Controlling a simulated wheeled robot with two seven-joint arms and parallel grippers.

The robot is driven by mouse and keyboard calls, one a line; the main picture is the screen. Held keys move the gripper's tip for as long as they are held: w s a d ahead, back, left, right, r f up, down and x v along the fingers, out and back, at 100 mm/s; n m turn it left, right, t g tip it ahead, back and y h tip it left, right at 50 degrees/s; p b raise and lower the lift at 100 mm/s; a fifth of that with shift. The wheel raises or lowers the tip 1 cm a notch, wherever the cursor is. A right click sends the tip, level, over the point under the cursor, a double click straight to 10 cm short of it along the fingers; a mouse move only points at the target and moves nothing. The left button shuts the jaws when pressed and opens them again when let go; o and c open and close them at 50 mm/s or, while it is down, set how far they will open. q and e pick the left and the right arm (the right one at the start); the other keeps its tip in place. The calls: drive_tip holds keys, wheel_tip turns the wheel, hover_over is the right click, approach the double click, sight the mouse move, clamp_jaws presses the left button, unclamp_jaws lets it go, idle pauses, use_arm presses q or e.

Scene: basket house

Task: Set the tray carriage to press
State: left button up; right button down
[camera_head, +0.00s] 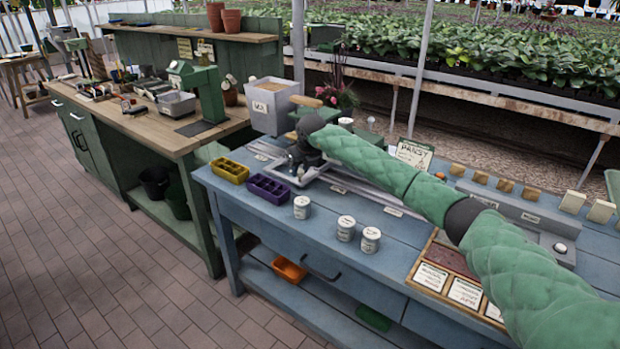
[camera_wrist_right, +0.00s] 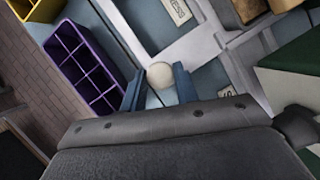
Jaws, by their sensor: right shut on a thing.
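My right gripper (camera_head: 300,168) is over the left end of the blue bench, at the tray carriage (camera_head: 279,177), a pale grey frame on rails. In the right wrist view, a round off-white knob (camera_wrist_right: 160,75) sits between the two blue fingertips (camera_wrist_right: 158,88), which are shut on it. The carriage's grey bars (camera_wrist_right: 185,50) run beside the knob. A label (camera_wrist_right: 175,11) ending in "ESS" lies flat near the top of the wrist view. The pale rails (camera_head: 370,190) run to the right along the bench. My gripper hides part of the carriage. My left gripper is out of view.
A purple divided tray (camera_head: 268,188) and a yellow one (camera_head: 230,170) sit left of the carriage. Several white tins, one here (camera_head: 302,207), stand along the front. A grey bin (camera_head: 269,105) of brown material stands behind. A sign (camera_head: 413,153) stands behind the rails.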

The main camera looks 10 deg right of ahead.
drive_tip(key=shift+w, duration=0.15)
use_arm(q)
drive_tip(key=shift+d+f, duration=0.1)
use_arm(e)
drive_tip(key=c, duration=1.1)
unclamp_jaws()
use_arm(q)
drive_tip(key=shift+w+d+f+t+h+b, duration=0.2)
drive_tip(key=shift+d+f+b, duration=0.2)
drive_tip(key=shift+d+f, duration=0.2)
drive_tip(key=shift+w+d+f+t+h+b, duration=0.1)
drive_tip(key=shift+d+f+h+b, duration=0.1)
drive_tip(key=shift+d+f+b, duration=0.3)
use_arm(e)
drive_tip(key=v, duration=0.7)
drive_tip(key=shift+r, duration=0.35)
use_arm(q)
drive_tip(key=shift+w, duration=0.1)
use_arm(e)
drive_tip(key=shift+s+f, duration=0.1)
drive_tip(key=shift+s, duration=0.15)
